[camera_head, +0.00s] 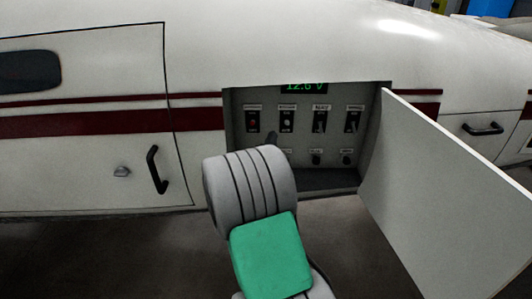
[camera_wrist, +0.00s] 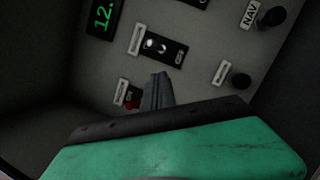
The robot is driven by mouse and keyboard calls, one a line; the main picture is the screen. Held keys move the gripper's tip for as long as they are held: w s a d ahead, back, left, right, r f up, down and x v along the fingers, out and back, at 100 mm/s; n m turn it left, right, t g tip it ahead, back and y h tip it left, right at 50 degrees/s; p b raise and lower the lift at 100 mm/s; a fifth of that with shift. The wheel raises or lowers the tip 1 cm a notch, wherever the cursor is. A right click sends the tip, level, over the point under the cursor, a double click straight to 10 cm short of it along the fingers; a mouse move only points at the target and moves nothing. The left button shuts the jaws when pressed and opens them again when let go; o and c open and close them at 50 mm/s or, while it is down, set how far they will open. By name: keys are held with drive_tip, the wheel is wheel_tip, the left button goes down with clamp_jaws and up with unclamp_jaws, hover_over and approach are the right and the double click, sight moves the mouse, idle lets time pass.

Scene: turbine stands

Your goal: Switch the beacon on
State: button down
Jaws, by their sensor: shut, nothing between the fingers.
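A switch panel (camera_head: 300,138) sits inside an open compartment in the white fuselage. Its upper row holds several switches, including a red-lit one (camera_head: 253,121), a white-lit one (camera_head: 287,120) and two with levers (camera_head: 320,121) (camera_head: 352,121). Their small labels are too blurred to tell which is the beacon. My gripper (camera_wrist: 157,88) is shut and empty, its tips close to the panel between the white-lit switch (camera_wrist: 164,46) and the red-lit switch (camera_wrist: 131,103). The red-lit switch is partly hidden by the fingers. I cannot tell whether the tips touch anything.
The compartment door (camera_head: 445,190) stands open at the right. A green voltage display (camera_head: 304,87) tops the panel. Knobs (camera_head: 316,158) (camera_wrist: 240,79) sit below the switches. My wrist hides the panel's lower left. A closed door with a handle (camera_head: 156,170) is at left.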

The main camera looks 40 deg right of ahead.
drive_tip(key=s+a+r, duration=0.2)
drive_tip(key=s+a, duration=0.3)
drive_tip(key=a, duration=0.3)
drive_tip(key=shift+a+b, duration=0.35)
